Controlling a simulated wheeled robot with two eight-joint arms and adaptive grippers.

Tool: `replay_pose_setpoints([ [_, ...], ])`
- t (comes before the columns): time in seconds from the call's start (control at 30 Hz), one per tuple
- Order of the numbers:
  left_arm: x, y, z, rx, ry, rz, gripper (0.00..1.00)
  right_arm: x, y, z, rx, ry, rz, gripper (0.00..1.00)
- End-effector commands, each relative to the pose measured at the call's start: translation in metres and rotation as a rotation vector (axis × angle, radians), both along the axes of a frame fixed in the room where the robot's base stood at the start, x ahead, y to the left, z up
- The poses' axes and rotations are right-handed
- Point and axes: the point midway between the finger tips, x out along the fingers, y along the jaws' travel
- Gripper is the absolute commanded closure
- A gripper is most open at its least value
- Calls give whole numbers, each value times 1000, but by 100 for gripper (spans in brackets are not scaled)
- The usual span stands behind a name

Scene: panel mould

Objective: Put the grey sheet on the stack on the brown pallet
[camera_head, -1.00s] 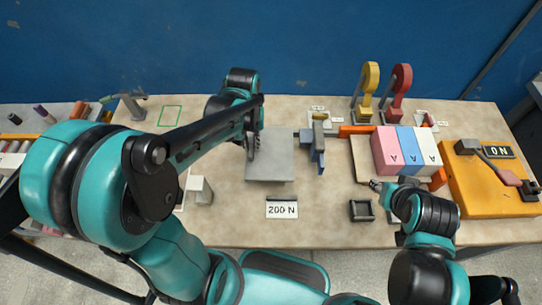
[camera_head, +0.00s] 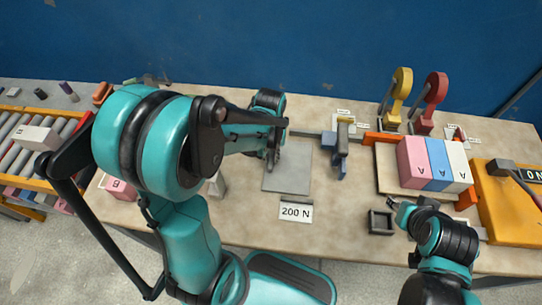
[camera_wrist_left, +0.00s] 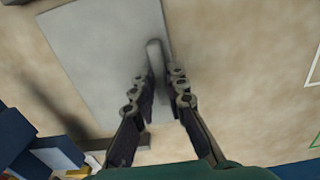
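The grey sheet (camera_head: 288,167) lies flat on the bench near the middle in the head view, and fills the upper left of the left wrist view (camera_wrist_left: 105,60). My left gripper (camera_head: 272,160) is at the sheet's left edge. In the left wrist view, its fingers (camera_wrist_left: 162,76) are apart, with a pale rounded bar (camera_wrist_left: 155,57) at the sheet's edge just beyond the tips. A tan-brown board (camera_head: 387,160), seemingly the pallet, carries pink, blue and white blocks (camera_head: 437,162). My right gripper (camera_head: 398,203) is low beside this board; its fingers are too small to read.
A blue-grey clamp-like fixture (camera_head: 341,158) stands right of the sheet. A 200 N card (camera_head: 296,212) lies in front. A dark square holder (camera_head: 380,222), yellow hook (camera_head: 399,92), red hook (camera_head: 432,98) and orange box (camera_head: 505,210) crowd the right. A roller conveyor (camera_head: 35,150) is at left.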

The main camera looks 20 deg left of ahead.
Motion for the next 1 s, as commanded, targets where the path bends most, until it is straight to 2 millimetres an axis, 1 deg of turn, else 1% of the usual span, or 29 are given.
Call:
replay_pose_setpoints([
  [0.03,0,0,-1,0,0,0,76,0,0,-1,0,0,0,60],
  [0.07,0,0,0,0,0,0,68,0,0,0,0,0,0,60],
  [0.1,0,0,0,0,0,0,66,0,0,0,0,0,0,60],
  [0.37,0,0,0,0,0,0,66,0,0,0,0,0,0,60],
  [0.47,0,0,5,0,0,0,66,0,0,5,0,0,0,60],
  [0.57,0,0,20,0,0,0,66,0,0,11,0,0,0,60],
  [0.8,-1,1,75,0,0,0,66,0,0,35,0,0,0,60],
  [0.9,-1,1,95,0,0,0,66,0,0,43,0,0,0,60],
  [1.0,-1,1,110,0,0,0,66,0,0,48,0,0,0,60],
])
